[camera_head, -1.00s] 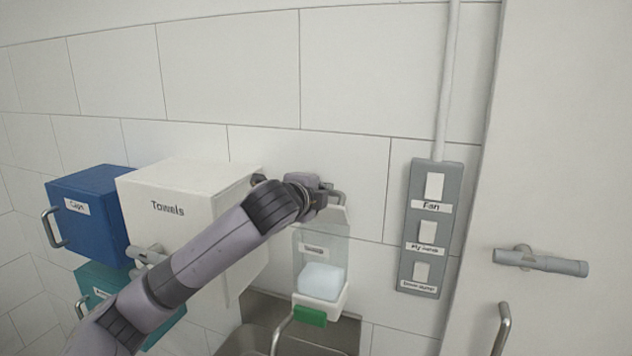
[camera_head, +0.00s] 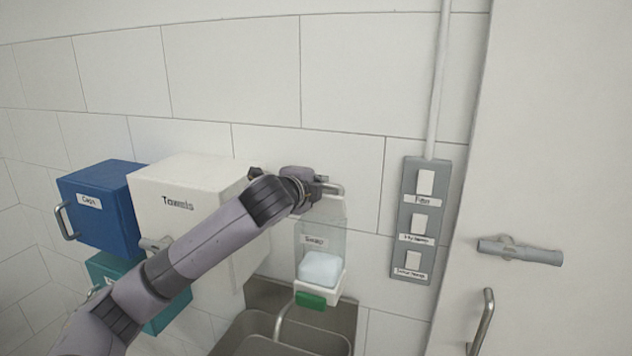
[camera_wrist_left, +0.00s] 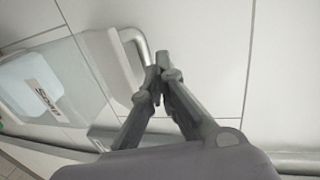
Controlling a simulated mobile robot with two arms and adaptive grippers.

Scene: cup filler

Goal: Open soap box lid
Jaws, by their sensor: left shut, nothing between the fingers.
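The soap box (camera_head: 321,247) is a clear dispenser on the tiled wall, with a white base, pale soap inside and a green piece (camera_head: 310,300) beneath. A grey bar handle (camera_head: 334,189) sits at its top, where the lid is. My left gripper (camera_head: 318,186) is beside this handle. In the left wrist view the fingers (camera_wrist_left: 159,76) are together and empty, next to the curved end of the handle (camera_wrist_left: 138,44). I cannot tell whether they touch it. The lid's edge is partly hidden by my arm in the head view. My right gripper is not in view.
A white "Towels" box (camera_head: 185,190) and a blue "Cups" box (camera_head: 100,205) are on the wall at left, above a teal box (camera_head: 172,312). A sink (camera_head: 285,335) lies below. A grey switch panel (camera_head: 412,220) and a handled door (camera_head: 550,200) are at right.

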